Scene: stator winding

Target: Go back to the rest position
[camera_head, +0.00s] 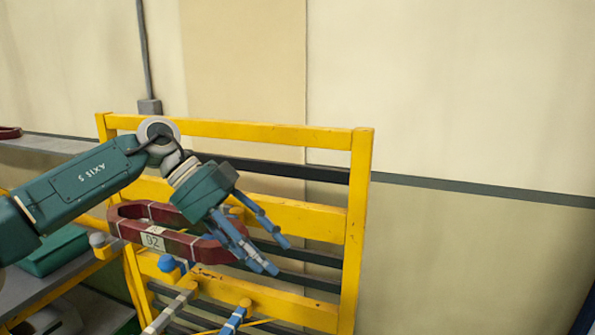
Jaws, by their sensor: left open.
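My left gripper (277,256) is at the end of the green arm that comes in from the left. Its blue fingers are spread open and point down to the right. A dark red oval coil (128,230) with a pale label rests at the yellow rack (230,128). The gripper is in front of the coil's right end and hides part of it. I cannot tell whether the fingers touch the coil. My right gripper is not in view.
Blue and grey bars (172,306) with yellow knobs stick out low on the rack. A grey bench (45,290) with a green box (55,252) stands at the left. Another red piece (9,132) lies at the far left. The space right of the rack looks open before the wall.

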